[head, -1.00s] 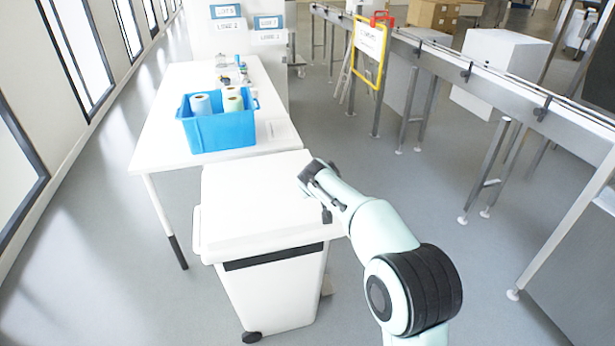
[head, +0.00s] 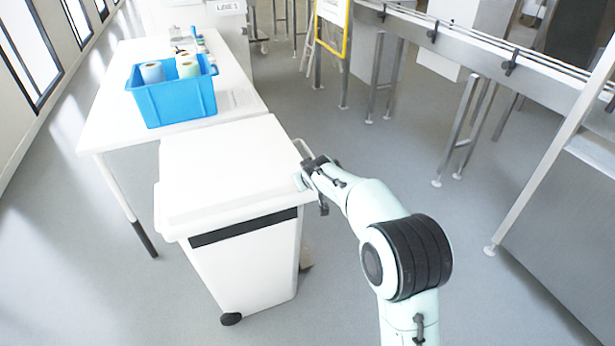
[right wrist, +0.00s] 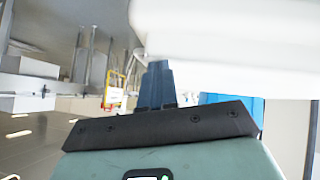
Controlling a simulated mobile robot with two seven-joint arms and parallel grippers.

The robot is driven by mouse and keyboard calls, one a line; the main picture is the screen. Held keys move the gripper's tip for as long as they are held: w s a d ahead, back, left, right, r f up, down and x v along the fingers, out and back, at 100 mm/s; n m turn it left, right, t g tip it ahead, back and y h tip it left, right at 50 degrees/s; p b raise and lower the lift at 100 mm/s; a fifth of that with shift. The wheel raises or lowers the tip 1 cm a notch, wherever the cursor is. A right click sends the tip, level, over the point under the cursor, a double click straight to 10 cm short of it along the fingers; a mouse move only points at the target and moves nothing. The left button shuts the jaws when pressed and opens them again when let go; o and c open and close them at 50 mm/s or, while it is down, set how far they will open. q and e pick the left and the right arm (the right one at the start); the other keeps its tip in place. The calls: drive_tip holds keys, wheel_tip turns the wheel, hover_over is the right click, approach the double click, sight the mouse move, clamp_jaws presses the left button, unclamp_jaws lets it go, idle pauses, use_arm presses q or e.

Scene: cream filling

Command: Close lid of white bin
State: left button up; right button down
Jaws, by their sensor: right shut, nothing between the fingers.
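The white bin (head: 245,260) stands on the floor in front of the table. Its white lid (head: 225,165) lies flat over the top, down on the body as far as I can tell. My right gripper (head: 303,180) is at the lid's right edge in the head view; I cannot tell whether it touches. In the right wrist view my right gripper's blue fingers (right wrist: 157,78) are together and empty. A blurred white surface (right wrist: 225,40), likely the bin's lid, hangs close above and right of them. My left gripper is not in view.
A white table (head: 100,125) stands behind the bin, with a blue crate (head: 180,102) of paper rolls on it. A metal conveyor (head: 480,60) runs along the right. The grey floor between bin and conveyor is clear.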

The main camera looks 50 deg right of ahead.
drive_tip(key=shift+s+f, duration=0.3)
drive_tip(key=shift+f, duration=0.3)
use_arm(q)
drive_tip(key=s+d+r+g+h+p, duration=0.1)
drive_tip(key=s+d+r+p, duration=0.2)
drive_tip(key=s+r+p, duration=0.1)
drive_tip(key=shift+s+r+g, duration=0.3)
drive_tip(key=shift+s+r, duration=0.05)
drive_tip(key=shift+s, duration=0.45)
use_arm(e)
drive_tip(key=s+a+r, duration=0.2)
drive_tip(key=r, duration=0.4)
drive_tip(key=s+a+r, duration=0.1)
drive_tip(key=s+r, duration=0.2)
drive_tip(key=r, duration=0.3)
drive_tip(key=shift+s+a, duration=0.25)
drive_tip(key=shift+a, duration=0.1)
